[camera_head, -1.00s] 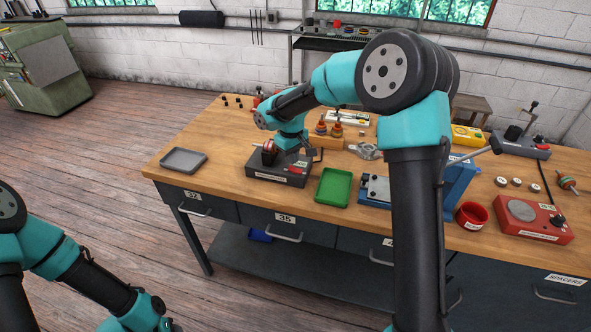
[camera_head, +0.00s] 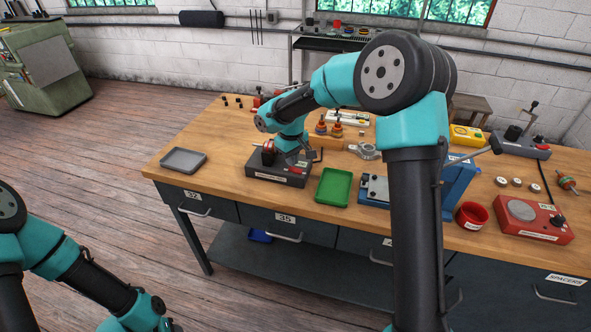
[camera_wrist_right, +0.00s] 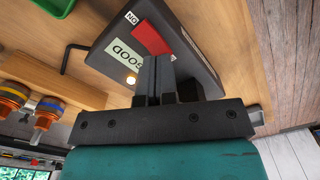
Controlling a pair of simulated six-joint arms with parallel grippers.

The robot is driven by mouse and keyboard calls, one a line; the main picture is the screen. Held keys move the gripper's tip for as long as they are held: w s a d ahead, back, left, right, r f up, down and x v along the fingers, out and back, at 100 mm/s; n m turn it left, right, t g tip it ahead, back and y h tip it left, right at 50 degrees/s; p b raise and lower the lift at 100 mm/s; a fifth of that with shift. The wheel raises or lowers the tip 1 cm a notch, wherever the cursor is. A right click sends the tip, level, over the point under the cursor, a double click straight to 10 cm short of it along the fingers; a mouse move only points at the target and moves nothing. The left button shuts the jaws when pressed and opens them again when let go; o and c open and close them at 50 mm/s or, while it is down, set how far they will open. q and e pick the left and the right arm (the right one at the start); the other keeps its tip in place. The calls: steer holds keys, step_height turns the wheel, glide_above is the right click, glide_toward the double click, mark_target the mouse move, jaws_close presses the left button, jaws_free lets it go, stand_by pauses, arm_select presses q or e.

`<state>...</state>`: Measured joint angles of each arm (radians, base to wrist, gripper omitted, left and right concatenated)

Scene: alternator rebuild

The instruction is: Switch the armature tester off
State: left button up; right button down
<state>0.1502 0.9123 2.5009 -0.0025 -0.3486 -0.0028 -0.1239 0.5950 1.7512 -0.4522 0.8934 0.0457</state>
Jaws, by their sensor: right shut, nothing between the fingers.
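The armature tester (camera_head: 272,180) is a dark box near the bench's front edge, with a reddish-brown armature (camera_head: 268,148) on top. In the right wrist view, the tester (camera_wrist_right: 195,48) shows a red rocker switch (camera_wrist_right: 151,38), an ON label (camera_wrist_right: 131,17), a GOOD label (camera_wrist_right: 122,53) and a glowing lamp (camera_wrist_right: 130,79). My right gripper (camera_head: 292,161) is shut and empty over the tester. In the right wrist view its fingertips (camera_wrist_right: 154,60) are at the near edge of the red switch; I cannot tell if they touch it. My left gripper is out of view.
A grey tray (camera_head: 184,160) lies left of the tester and a green tray (camera_head: 334,187) right of it. A hex key (camera_wrist_right: 73,55) lies close by. A wooden rack with coloured-banded tools (camera_wrist_right: 20,98) stands behind. A blue press (camera_head: 461,185) and red box (camera_head: 533,220) sit farther right.

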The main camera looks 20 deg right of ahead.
steer(key=shift+f, duration=1.05)
stand_by(0.8)
steer(key=shift+r, duration=3.5)
steer(key=s+a+f+n+t+y, duration=0.1)
steer(key=s+a+f+n+y, duration=0.15)
steer(key=a+f, duration=0.6)
steer(key=s+a+f+n+y, duration=0.15)
steer(key=s+a+f, duration=0.25)
steer(key=a+f, duration=0.5)
steer(key=s+d+f+m, duration=0.5)
steer(key=s+d+f, duration=0.2)
steer(key=s, duration=0.3)
steer(key=s+d+f+m, duration=0.5)
steer(key=s+d+f, duration=0.2)
steer(key=s+f, duration=0.2)
steer(key=shift+s+d+f, duration=0.15)
steer(key=shift+s+d, duration=0.25)
steer(key=shift+s, duration=0.85)
